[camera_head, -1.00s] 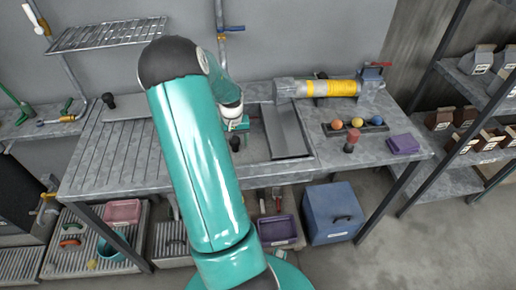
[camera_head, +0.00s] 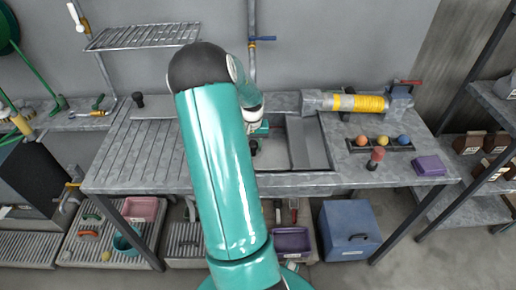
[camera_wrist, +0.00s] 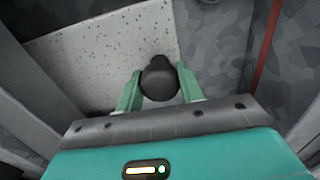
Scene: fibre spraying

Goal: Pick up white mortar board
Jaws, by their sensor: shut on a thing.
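The white mortar board (camera_wrist: 110,50) shows in the wrist view as a pale, dark-speckled slab, with its near part hidden behind my gripper. My gripper (camera_wrist: 160,82) has its two green fingers around a round black knob (camera_wrist: 159,78), shut on it. The knob stands in front of the board, and it looks like the board's handle. In the head view my gripper (camera_head: 256,130) is low over the sink recess in the bench, with the dark knob (camera_head: 253,147) just below it. The board cannot be made out in the head view.
A grey sloped panel (camera_head: 308,142) stands just right of my gripper. Farther right on the bench are a yellow-wrapped cylinder (camera_head: 358,103), coloured balls in a rack (camera_head: 382,148) and a purple block (camera_head: 429,165). The ribbed bench surface (camera_head: 140,155) at left is mostly clear.

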